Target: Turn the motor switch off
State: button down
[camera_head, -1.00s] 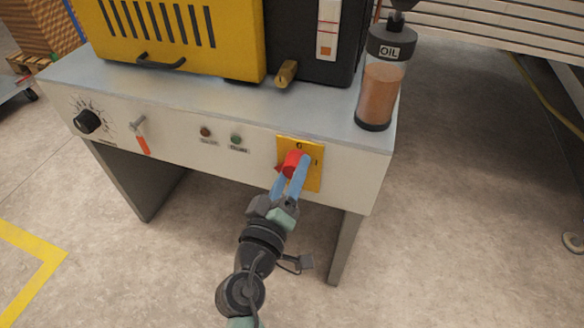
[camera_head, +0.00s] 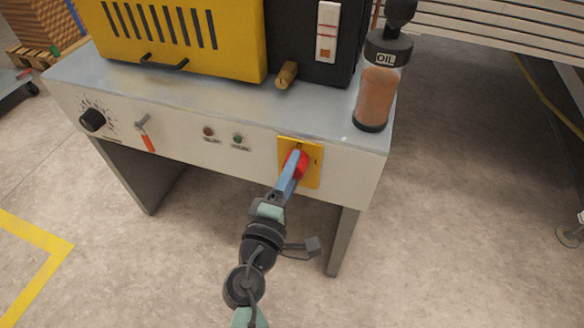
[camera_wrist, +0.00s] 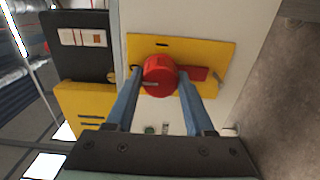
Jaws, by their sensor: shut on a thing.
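The motor switch is a red rotary knob (camera_head: 298,164) on a yellow plate (camera_head: 313,172), on the front panel of the machine at the right. In the wrist view the red knob (camera_wrist: 160,76) sits between the two blue fingers, and its yellow plate (camera_wrist: 205,50) lies behind it. My gripper (camera_head: 291,172) reaches the knob from below and is shut on it. The fingers hide part of the knob in the head view. The small marks on the plate are too blurred to read for certain.
An oil bottle (camera_head: 378,95) stands on the right end of the grey machine top. The floor in front is clear.

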jog(key=shift+f, duration=0.1)
dwell(0.3)
jog(key=shift+c, duration=1.3)
grip_release()
jog(key=p+v, duration=0.1)
jog(key=v, duration=1.2)
